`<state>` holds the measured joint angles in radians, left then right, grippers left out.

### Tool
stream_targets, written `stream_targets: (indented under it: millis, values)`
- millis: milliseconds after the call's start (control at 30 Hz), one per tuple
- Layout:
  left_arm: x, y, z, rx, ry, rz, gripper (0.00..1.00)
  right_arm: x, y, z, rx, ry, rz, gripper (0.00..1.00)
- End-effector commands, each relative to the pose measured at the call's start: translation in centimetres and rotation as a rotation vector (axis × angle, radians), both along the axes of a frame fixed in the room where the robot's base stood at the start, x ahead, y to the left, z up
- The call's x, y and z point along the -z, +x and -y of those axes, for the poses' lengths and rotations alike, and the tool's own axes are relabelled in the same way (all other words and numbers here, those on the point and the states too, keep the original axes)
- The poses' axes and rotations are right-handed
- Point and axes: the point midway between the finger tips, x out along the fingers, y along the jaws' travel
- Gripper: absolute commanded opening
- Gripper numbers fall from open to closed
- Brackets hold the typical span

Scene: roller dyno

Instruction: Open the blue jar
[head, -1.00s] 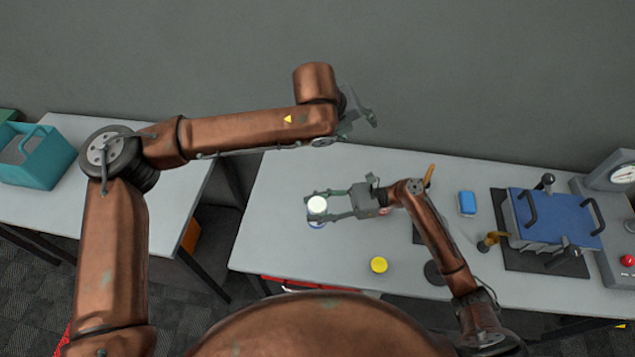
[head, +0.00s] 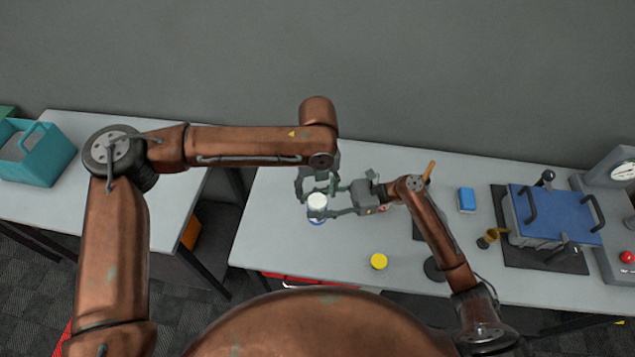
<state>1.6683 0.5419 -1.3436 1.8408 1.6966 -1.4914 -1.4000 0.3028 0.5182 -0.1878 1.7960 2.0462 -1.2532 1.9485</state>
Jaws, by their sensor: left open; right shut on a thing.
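The blue jar (head: 317,220) with a white lid (head: 317,202) stands upright near the left part of the right-hand table. Only a little of its blue side shows below the lid. My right gripper (head: 327,205) is shut on the jar, reaching it from the right. My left gripper (head: 318,187) is open, pointing down just behind and above the lid. I cannot tell whether its fingers touch the lid.
A yellow round lid or jar (head: 379,261) stands on the table (head: 270,235) in front of my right arm. A blue block (head: 467,200), a blue-topped press (head: 550,215) and a gauge unit (head: 622,172) are to the right. A teal carrier (head: 45,160) sits on the left table (head: 165,215).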

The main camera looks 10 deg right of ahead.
Motion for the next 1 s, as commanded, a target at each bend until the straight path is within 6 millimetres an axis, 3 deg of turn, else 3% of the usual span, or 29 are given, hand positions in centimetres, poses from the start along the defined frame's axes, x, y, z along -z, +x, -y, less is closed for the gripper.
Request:
stream_targets:
  millis: [200, 567, 1000]
  values:
    - [2.2, 0.0, 0.0, 0.000, 0.000, 0.000, 0.52, -0.1, 0.0, 0.0, 0.000, 0.001, 0.001, 0.00]
    - [2.6, 0.0, 0.0, 0.000, -0.001, 0.000, 0.52, -0.1, 0.0, 0.0, 0.000, 0.001, 0.001, 0.00]
    - [2.5, 0.0, 0.0, 0.000, -0.001, 0.000, 0.21, -0.1, 0.0, 0.0, 0.000, 0.001, 0.001, 0.00]
